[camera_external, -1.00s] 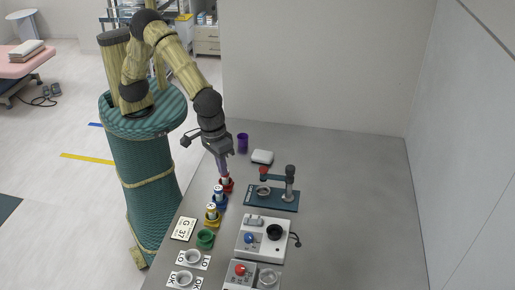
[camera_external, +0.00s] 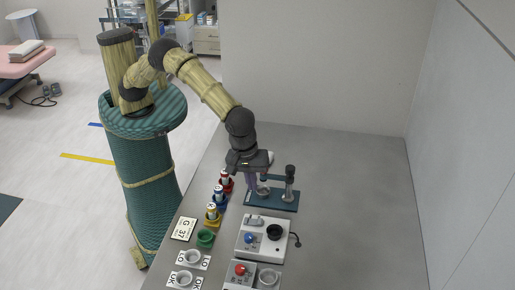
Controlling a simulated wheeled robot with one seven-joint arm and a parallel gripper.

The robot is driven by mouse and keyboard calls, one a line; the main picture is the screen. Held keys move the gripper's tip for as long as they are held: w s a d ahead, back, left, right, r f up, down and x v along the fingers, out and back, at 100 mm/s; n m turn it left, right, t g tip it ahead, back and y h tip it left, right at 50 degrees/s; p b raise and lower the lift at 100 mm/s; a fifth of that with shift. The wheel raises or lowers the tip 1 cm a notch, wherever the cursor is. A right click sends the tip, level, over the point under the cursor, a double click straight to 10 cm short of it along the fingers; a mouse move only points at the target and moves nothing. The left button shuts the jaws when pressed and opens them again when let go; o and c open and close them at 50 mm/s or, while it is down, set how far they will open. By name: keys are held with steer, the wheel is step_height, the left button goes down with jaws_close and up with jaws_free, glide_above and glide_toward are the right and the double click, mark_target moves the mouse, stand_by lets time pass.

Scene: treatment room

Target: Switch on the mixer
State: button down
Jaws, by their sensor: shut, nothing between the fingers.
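The white device (camera_external: 250,243) with a black round cup (camera_external: 274,232) and a blue button (camera_external: 249,238) looks like a vortex mixer. It stands on the grey table, and a cord runs off its right side. A second device (camera_external: 237,280) with a red button (camera_external: 240,269) and a clear round dish (camera_external: 268,277) sits in front of it, cut by the frame's lower edge. My gripper (camera_external: 251,187) is shut and empty, pointing down at the left end of the blue-based stand, behind the white device. I cannot tell whether it touches the stand.
The blue-based stand (camera_external: 284,207) has an upright post. To the left are red (camera_external: 227,187), blue (camera_external: 220,202) and yellow (camera_external: 213,223) holders with vials, an empty green holder (camera_external: 205,239), a "G 37" card (camera_external: 183,229) and labelled rings. The table's right side is clear.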

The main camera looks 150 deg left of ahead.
mark_target(259, 221)
steer(key=f+p, duration=0.1)
steer(key=f, duration=0.3)
steer(key=w+a+f+p, duration=0.1)
steer(key=f, duration=0.4)
steer(key=f+p, duration=0.1)
steer(key=f, duration=0.3)
steer(key=shift+w+a+f, duration=0.15)
steer(key=shift+f, duration=0.3)
steer(key=shift+w+a+f+b, duration=0.1)
steer(key=shift+w+f+b, duration=0.05)
steer(key=shift+f+b, duration=0.4)
steer(key=shift+r, duration=0.3)
steer(key=shift+p, duration=0.3)
steer(key=shift+s+d+r, duration=0.25)
steer(key=shift+s+d, duration=0.3)
